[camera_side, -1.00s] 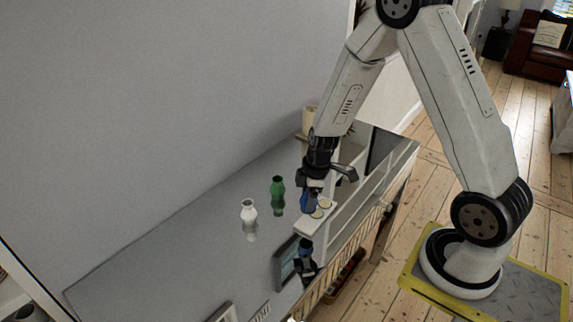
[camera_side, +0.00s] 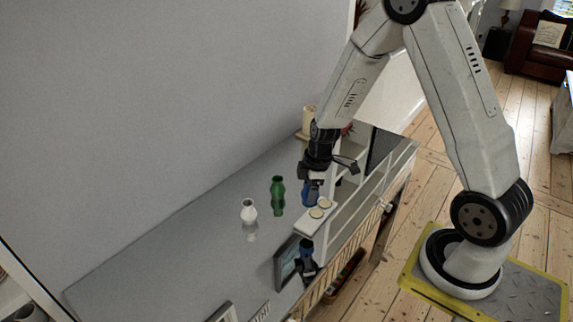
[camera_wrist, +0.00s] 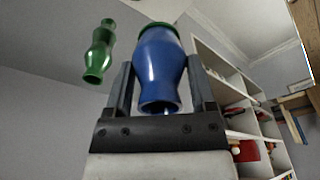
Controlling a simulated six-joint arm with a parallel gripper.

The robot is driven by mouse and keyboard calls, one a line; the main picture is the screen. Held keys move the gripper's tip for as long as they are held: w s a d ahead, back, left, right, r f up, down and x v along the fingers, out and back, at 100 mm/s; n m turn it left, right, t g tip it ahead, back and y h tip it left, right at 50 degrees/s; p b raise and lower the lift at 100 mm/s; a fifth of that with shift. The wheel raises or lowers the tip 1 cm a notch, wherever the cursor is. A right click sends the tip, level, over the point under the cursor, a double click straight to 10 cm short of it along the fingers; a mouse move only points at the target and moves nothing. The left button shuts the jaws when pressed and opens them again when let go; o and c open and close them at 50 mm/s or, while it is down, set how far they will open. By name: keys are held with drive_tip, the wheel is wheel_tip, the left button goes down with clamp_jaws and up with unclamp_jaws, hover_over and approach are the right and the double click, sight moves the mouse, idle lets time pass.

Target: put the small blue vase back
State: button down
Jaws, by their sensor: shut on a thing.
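The small blue vase (camera_side: 309,194) is held in my gripper (camera_side: 313,181), above or beside the back end of a white board in the side view. In the wrist view the blue vase (camera_wrist: 158,70) sits between the two fingers of my gripper (camera_wrist: 165,88), with a green edge at its far end. I cannot tell whether its base touches a surface. A green vase (camera_side: 277,189) stands to the left on the glossy grey top, and it also shows in the wrist view (camera_wrist: 100,52). A white vase (camera_side: 248,211) stands further left.
The white board (camera_side: 307,228) carries pale round discs (camera_side: 317,212). A cream candle (camera_side: 308,118) stands behind my wrist. A dark-framed picture (camera_side: 286,263) leans near the front. The grey top (camera_side: 180,258) left of the vases is clear.

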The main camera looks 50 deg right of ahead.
drive_tip(key=w+d+r, duration=0.2)
drive_tip(key=d+r, duration=0.3)
drive_tip(key=d, duration=0.6)
drive_tip(key=w+d+f, duration=0.1)
drive_tip(key=w+f, duration=0.1)
drive_tip(key=w, duration=0.1)
drive_tip(key=w+d+f, duration=0.2)
drive_tip(key=w+f, duration=0.1)
drive_tip(key=w, duration=0.1)
drive_tip(key=w+d+f, duration=0.2)
drive_tip(key=w+f, duration=0.1)
drive_tip(key=w, duration=0.1)
drive_tip(key=shift+f, duration=0.25)
drive_tip(key=shift+w+d+f, duration=0.2)
drive_tip(key=shift+w+f, duration=0.35)
drive_tip(key=shift+f, duration=0.1)
drive_tip(key=shift+w+f, duration=0.25)
drive_tip(key=shift+f, duration=0.2)
drive_tip(key=shift+d+f, duration=0.1)
drive_tip(key=shift+f, duration=1.25)
drive_tip(key=shift+f, duration=0.1)
